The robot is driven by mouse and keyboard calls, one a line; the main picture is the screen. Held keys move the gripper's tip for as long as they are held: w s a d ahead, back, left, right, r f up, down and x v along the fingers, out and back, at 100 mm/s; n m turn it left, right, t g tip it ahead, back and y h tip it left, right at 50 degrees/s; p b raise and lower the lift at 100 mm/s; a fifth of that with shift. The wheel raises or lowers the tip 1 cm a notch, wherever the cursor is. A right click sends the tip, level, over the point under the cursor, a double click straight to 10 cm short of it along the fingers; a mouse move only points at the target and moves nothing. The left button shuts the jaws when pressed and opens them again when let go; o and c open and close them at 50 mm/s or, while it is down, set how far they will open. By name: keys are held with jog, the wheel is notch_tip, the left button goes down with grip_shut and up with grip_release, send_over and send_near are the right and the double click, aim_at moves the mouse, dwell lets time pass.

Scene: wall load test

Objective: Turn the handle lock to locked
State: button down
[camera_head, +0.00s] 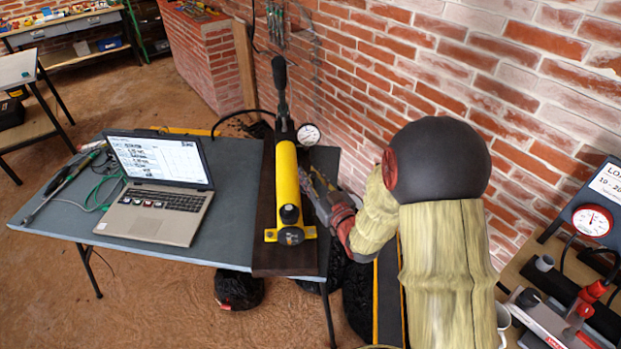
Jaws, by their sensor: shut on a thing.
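A yellow hand pump (286,172) lies on a dark board on the table, with its long black handle (281,90) rising at the far end. A black knob (290,214) sits on its near end. My gripper (308,184) reaches in from the right, beside the yellow barrel. It is shut on what appears to be the handle lock, at the pump's right side. The fingers hide that part, so its turn position cannot be told.
A round gauge (308,135) stands just beyond my gripper. An open laptop (158,185) and tools with green cable (75,180) lie on the left of the table (215,234). A brick wall (345,75) runs behind. Another gauge stand (592,221) is at right.

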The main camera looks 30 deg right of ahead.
jog(key=m+h, duration=0.1)
jog(key=m+h+b, duration=0.1)
jog(key=h, duration=0.1)
jog(key=m+h+b, duration=0.1)
jog(key=shift+a+f+h, duration=0.1)
jog(key=shift+a+h, duration=0.15)
jog(key=shift+h, duration=0.05)
jog(key=m+g+h, duration=0.1)
jog(key=m+h, duration=0.1)
jog(key=m+g+h+b, duration=0.1)
jog(key=h, duration=0.2)
jog(key=shift+m+g+h, duration=0.3)
jog(key=shift+m+g, duration=0.1)
jog(key=m+g+h, duration=0.1)
jog(key=h, duration=0.1)
jog(key=m+g+h+p, duration=0.1)
jog(key=m+g, duration=0.1)
jog(key=shift+d+r+h, duration=0.1)
jog(key=shift+r+h, duration=0.1)
jog(key=shift+h, duration=0.2)
jog(key=shift+d+m+g+h+p, duration=0.1)
jog(key=shift+m+g+h+p, duration=0.45)
jog(key=shift+m+g+h, duration=0.45)
jog(key=shift+d+m+g+h+p, duration=0.1)
jog(key=shift+m+g+h+p, duration=0.55)
jog(key=shift+g, duration=0.65)
jog(key=shift+m, duration=0.25)
jog(key=c, duration=1.5)
grip_release()
jog(key=shift+a+f, duration=0.1)
